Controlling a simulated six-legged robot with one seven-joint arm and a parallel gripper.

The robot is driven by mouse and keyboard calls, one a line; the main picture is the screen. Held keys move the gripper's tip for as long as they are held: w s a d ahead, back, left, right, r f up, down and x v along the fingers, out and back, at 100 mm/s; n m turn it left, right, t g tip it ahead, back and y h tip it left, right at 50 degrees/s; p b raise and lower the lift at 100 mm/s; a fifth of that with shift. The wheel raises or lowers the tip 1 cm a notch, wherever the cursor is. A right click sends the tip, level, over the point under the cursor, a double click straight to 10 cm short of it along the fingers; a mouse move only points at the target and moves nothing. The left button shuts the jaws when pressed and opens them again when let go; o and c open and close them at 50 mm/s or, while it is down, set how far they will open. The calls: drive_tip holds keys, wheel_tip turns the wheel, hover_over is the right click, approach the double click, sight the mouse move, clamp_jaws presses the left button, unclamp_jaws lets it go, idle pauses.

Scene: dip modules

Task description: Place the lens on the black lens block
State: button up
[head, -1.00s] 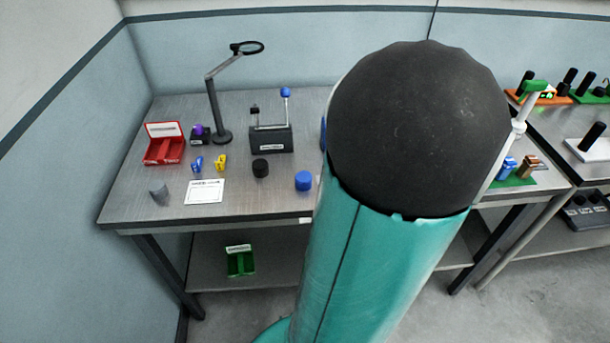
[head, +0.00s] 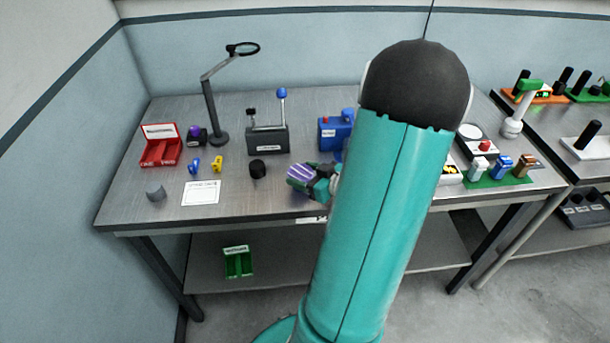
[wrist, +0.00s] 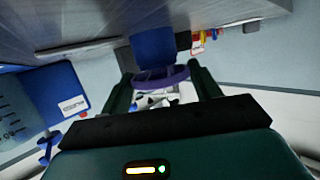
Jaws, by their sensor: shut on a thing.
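The black lens block (head: 258,169), a short black cylinder, stands on the table left of my gripper. My gripper (head: 308,182) is low over the front middle of the table, apart from the black block. In the wrist view, a thin purple disc, seemingly the lens (wrist: 160,78), lies between the two dark fingers (wrist: 162,88), which are shut on it. A blue block (wrist: 153,48) shows close beyond the lens; whether they touch I cannot tell.
A lever device (head: 268,138) stands behind the black block, with a blue box (head: 336,133) to its right. A white card (head: 200,193), yellow and blue clips, a red tray (head: 160,148) and a lamp (head: 213,115) are left. The table's front edge is close to my gripper.

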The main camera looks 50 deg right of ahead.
drive_tip(key=shift+f, duration=0.2)
drive_tip(key=shift+f, duration=0.15)
drive_tip(key=o, duration=0.9)
drive_tip(key=shift+o, duration=0.2)
